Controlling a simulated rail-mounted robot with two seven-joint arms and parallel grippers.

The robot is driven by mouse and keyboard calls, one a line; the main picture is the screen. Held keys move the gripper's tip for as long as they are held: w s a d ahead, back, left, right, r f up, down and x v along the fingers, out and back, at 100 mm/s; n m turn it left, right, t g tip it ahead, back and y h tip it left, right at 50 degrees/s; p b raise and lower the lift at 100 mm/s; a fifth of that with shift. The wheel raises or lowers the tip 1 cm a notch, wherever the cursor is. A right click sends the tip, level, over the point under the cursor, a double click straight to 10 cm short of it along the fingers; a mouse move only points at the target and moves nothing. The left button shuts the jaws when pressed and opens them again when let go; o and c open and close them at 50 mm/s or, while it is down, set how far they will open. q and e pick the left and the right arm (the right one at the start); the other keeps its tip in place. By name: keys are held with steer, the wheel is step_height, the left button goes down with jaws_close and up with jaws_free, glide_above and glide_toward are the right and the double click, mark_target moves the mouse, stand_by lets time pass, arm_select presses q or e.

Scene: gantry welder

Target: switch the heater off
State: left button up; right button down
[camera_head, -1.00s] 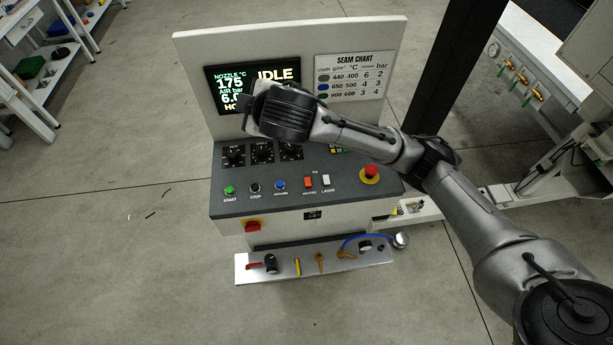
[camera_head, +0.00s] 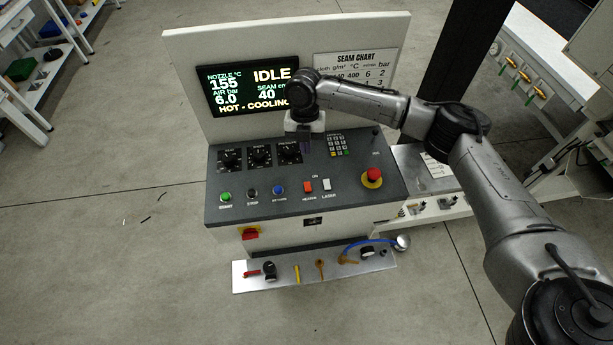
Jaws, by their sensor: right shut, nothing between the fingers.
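The heater switch (camera_head: 308,187) is a small orange-red rocker on the sloping dark console (camera_head: 240,195), labelled HEATER, left of the white laser switch (camera_head: 326,184). Which way the rocker is tipped is too small to tell. The display (camera_head: 247,88) reads IDLE, nozzle 155 °C, air 6.0 bar, seam 40 and HOT - COOLING. My right gripper (camera_head: 306,147) is shut and empty, pointing down at the upper console between the right-hand knob and the keypad. It is behind and apart from the heater switch. My left gripper is not in view.
Three black knobs (camera_head: 260,156) sit left of my gripper and a keypad (camera_head: 337,145) right of it. START (camera_head: 226,197), STOP (camera_head: 252,194) and blue (camera_head: 278,191) buttons line the front. A red emergency button (camera_head: 373,176) stands right. A tool shelf (camera_head: 310,279) is below.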

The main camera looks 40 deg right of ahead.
steer(key=shift+n, duration=1.4)
glide_toward(307, 183)
steer(key=f, duration=0.1)
steer(key=s+f, duration=0.1)
steer(key=f, duration=0.1)
steer(key=a+f, duration=0.1)
steer(key=f, duration=0.1)
steer(key=shift+s+a+f+p, duration=0.1)
steer(key=shift+s+p, duration=0.2)
steer(key=shift+s, duration=0.05)
steer(key=shift+w+f, duration=0.2)
steer(key=shift+f, duration=0.75)
